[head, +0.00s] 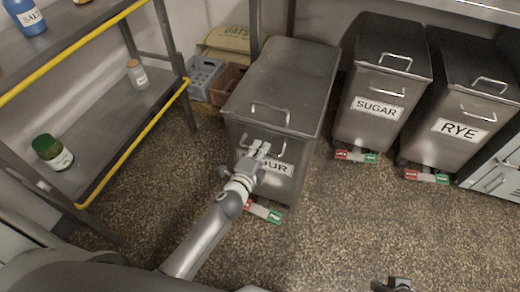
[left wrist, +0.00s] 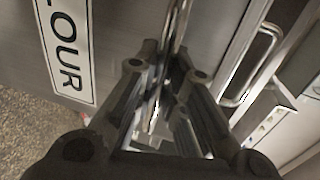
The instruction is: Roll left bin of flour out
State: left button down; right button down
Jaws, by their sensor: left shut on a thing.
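The metal flour bin (head: 282,85) stands on the floor at the left of the row, its front further out than the bins to its right. It has a lid handle, a front handle and a label partly covered by my gripper. My left gripper (head: 258,153) is at its front, shut on the front handle (left wrist: 177,28). The left wrist view shows that bar between the fingers (left wrist: 160,95), with the flour label (left wrist: 67,50) beside it. A red and green pedal (head: 264,212) shows at the bin's base. A dark tip, probably my right gripper (head: 392,285), shows at the bottom edge.
The sugar bin (head: 378,80) and rye bin (head: 465,100) stand to the right. A shelf rack with yellow edges (head: 135,145) stands left, holding jars. Crates (head: 203,77) and a sack (head: 229,39) lie behind, left of the flour bin. The floor in front (head: 350,220) is clear.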

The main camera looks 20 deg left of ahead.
pick_arm(q)
jog(key=c, duration=1.5)
grip_release()
jog(key=v, duration=1.2)
